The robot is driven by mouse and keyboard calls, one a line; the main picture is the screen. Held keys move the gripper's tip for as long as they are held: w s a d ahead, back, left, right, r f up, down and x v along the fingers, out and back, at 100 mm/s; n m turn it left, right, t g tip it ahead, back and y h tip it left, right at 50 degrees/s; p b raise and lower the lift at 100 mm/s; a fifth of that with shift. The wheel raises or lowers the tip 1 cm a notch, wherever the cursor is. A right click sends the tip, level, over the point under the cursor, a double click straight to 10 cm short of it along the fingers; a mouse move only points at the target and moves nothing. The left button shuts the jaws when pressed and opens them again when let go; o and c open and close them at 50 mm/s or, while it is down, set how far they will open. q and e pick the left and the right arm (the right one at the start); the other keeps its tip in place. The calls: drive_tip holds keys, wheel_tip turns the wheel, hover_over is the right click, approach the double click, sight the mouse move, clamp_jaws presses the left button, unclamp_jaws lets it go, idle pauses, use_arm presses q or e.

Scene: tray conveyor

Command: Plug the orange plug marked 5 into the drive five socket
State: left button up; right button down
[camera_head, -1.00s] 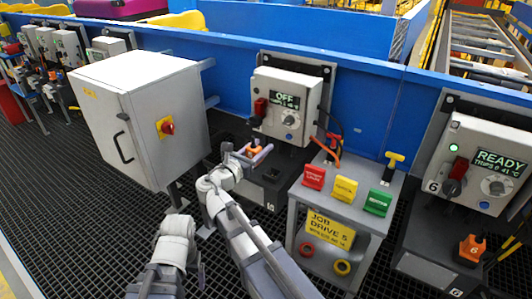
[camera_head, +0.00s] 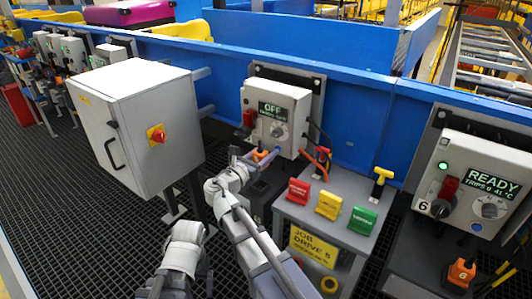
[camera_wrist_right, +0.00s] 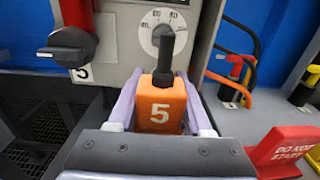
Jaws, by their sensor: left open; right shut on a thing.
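The orange plug marked 5 (camera_wrist_right: 160,108) is between the fingers of my right gripper (camera_wrist_right: 158,88), which is shut on it. Its 5 faces the wrist camera, and a black stem points up from its top. In the head view the plug (camera_head: 261,155) and right gripper (camera_head: 264,158) are just below the drive five box (camera_head: 290,108), whose display reads OFF. The drive five socket cannot be made out, and I cannot tell whether the plug touches it. My left gripper (camera_head: 160,287) is open, low at the bottom edge and partly cut off.
A grey stand (camera_head: 345,222) with red, yellow and green blocks and a JOB DRIVE 5 sign is right of the plug. A grey cabinet (camera_head: 135,115) stands left. The drive six box (camera_head: 475,180) with its orange plug (camera_head: 461,271) is far right. Cables hang beside drive five.

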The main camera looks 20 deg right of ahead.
use_arm(q)
drive_tip(key=shift+a+f+b, duration=0.1)
drive_tip(key=shift+f+b, duration=2.2)
drive_tip(key=shift+f, duration=0.2)
use_arm(e)
drive_tip(key=shift+f, duration=2.5)
use_arm(q)
drive_tip(key=shift+f+b, duration=1.5)
drive_tip(key=shift+f, duration=0.05)
use_arm(e)
drive_tip(key=shift+f, duration=1.5)
drive_tip(key=shift+c, duration=1.2)
unclamp_jaws()
